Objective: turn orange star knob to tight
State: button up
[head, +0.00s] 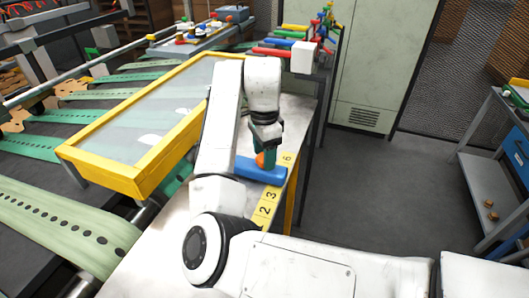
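The orange star knob (260,160) shows as a small orange patch just above a blue bar-shaped block (246,170). The block lies on the metal table beside a yellow numbered strip (265,209). My gripper (267,158) points down at the knob, with dark green fingers right beside it and partly over it. Most of the knob is hidden by the fingers. I cannot tell whether the fingers touch the knob or are closed on it. The knob's turn position and any tight mark cannot be made out.
A yellow-framed clear guard (140,178) stands left of my arm over green perforated belts (60,224). Coloured bars and a white block (304,57) are at the table's far end. A grey cabinet (382,60) stands behind. The floor to the right is clear up to a cart (485,172).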

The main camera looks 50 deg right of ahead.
jog(key=shift+o, duration=1.2)
notch_tip(320, 180, up, 11)
jog(key=shift+f+b, duration=0.15)
jog(key=shift+b, duration=0.15)
